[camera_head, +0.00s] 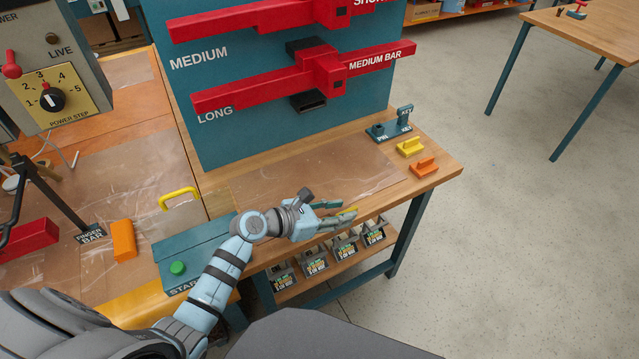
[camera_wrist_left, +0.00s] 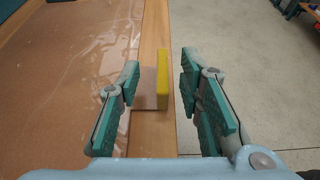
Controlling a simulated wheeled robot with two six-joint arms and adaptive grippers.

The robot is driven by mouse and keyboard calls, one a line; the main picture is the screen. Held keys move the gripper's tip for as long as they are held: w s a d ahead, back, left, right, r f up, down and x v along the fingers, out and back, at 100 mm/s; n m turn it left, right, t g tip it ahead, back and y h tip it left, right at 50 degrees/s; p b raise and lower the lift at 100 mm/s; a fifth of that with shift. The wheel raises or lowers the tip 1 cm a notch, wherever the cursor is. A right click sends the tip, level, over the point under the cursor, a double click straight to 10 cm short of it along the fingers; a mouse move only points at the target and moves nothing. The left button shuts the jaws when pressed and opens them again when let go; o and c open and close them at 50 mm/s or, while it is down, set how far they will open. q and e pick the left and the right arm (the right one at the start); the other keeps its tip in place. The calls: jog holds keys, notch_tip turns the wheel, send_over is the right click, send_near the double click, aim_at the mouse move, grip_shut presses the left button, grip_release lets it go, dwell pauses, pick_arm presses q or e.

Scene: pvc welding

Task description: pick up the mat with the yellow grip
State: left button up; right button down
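The yellow grip (camera_head: 347,211) stands at the front edge of the wooden bench, partly hidden by my left gripper (camera_head: 343,210) in the head view. In the left wrist view the yellow grip (camera_wrist_left: 163,78) is an upright yellow bar between the two teal fingers of my left gripper (camera_wrist_left: 160,82), with a gap on each side. The gripper is open and touches nothing that I can see. A clear, shiny sheet, seemingly the mat (camera_head: 300,185), lies flat on the bench; it shows left of the grip in the wrist view (camera_wrist_left: 80,65). My right gripper is not in view.
A teal panel with red bars (camera_head: 300,85) rises behind the sheet. A yellow block (camera_head: 410,147), an orange block (camera_head: 424,167) and a teal pin holder (camera_head: 390,130) stand at the bench's right. A teal box with a green button (camera_head: 178,267) is at left. Open floor lies right.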

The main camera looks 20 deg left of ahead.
pick_arm(q)
jog(key=shift+w+d+f, duration=0.15)
jog(key=shift+w+d, duration=0.25)
jog(key=shift+d, duration=0.1)
grip_shut()
